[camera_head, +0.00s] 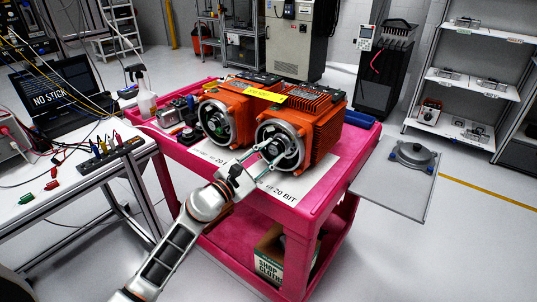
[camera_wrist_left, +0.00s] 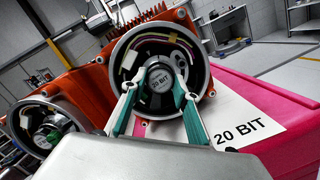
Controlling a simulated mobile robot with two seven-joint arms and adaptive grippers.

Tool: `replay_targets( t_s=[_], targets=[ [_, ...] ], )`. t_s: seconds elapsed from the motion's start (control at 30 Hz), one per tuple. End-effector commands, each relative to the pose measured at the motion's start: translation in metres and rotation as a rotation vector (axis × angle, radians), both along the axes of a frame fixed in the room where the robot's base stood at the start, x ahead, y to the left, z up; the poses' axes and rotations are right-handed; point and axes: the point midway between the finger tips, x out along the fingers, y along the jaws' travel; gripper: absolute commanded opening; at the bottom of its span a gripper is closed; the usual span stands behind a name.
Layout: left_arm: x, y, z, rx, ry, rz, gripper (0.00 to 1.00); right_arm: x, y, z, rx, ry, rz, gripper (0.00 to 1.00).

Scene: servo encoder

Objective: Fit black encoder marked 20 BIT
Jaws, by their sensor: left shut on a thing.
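Two orange servo motors sit side by side on a pink cart, their round open ends facing me. My left gripper (camera_head: 268,158) reaches into the open end of the right motor (camera_head: 318,125). In the left wrist view its teal fingertips (camera_wrist_left: 160,82) are shut on a round encoder (camera_wrist_left: 160,73) with a grey face and dark body. The encoder is inside the motor's ring (camera_wrist_left: 119,54), with coloured wires above it. I cannot tell whether it touches its seat. A label reading 20 BIT (camera_head: 284,194) lies below this motor. My right gripper is not in view.
The left motor (camera_head: 215,120) stands close beside, with parts in its open end. The pink cart (camera_head: 335,172) carries a spray bottle (camera_head: 144,92) and small parts at its left.

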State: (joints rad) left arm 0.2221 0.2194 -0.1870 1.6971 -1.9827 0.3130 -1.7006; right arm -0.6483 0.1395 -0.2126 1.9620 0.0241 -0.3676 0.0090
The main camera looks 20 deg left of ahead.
Motion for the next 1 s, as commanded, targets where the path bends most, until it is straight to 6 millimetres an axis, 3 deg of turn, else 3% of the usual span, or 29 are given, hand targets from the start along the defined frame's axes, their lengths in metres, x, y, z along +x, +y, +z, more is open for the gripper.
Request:
replay_targets(
  t_s=[0.9,0.93,1.0],
  targets=[
    [0.0066,-0.0029,0.0006,-0.001,0.000,-0.001,0.06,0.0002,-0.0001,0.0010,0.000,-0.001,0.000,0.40],
    [0.0066,-0.0028,0.0007,-0.001,0.000,-0.001,0.35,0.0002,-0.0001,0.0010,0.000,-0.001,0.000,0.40],
    [0.0066,-0.0028,0.0007,-0.001,0.000,-0.001,0.49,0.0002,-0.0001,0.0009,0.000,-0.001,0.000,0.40]
  ],
)
